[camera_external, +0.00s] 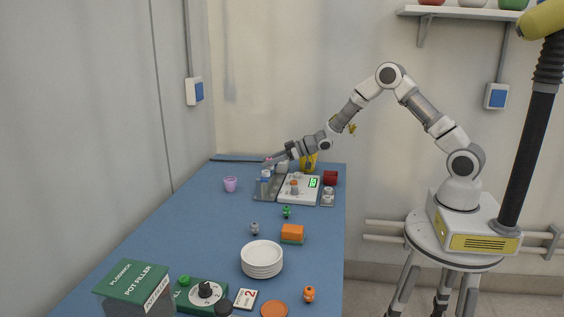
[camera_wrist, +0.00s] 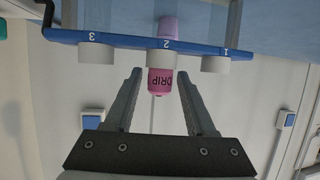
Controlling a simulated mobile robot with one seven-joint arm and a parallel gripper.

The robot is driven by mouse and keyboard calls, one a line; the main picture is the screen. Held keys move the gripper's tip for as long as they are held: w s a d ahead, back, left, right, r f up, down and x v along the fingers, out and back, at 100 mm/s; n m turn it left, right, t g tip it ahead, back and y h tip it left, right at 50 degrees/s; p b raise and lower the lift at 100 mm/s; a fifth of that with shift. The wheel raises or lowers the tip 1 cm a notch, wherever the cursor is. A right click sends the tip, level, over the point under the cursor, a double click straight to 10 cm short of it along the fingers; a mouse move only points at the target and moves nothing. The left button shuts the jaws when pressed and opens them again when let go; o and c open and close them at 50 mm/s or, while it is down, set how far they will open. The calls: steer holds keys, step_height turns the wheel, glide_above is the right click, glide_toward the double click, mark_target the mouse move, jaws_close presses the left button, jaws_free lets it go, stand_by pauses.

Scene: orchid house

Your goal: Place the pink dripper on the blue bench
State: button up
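The pink dripper (camera_wrist: 160,82) carries the letters "DRIP", upside down in the wrist view. It sits in line with the white round fitting marked 2 on a blue-edged rack (camera_wrist: 125,42); whether it is fixed there I cannot tell. My gripper (camera_wrist: 159,74) is open, with one finger on each side of the dripper and a visible gap to both. In the external view my gripper (camera_external: 270,160) is at the far end of the blue bench (camera_external: 185,225), above the grey rack, and the dripper is only a small pink spot.
A lilac cup (camera_external: 230,184) stands left of the rack. White plates (camera_external: 262,257) and several small items stand nearer. The bench's left side is clear.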

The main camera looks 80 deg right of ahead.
jaws_close()
steer(key=shift+r, duration=0.1)
step_height(320, 180, up, 4)
steer(key=shift+r+p, duration=0.25)
steer(key=shift+p, duration=0.3)
steer(key=s+d+r+p, duration=0.3)
steer(key=s+d+r, duration=0.3)
steer(key=s+d, duration=0.2)
steer(key=a+f, duration=0.4)
steer(key=a, duration=1.3)
steer(key=s+a+f+m+h, duration=0.1)
steer(key=s+a+f+h, duration=0.1)
steer(key=s+a+f, duration=0.4)
steer(key=shift+s+a+m, duration=0.4)
steer(key=shift+s+a, duration=0.1)
steer(key=shift+s, duration=0.7)
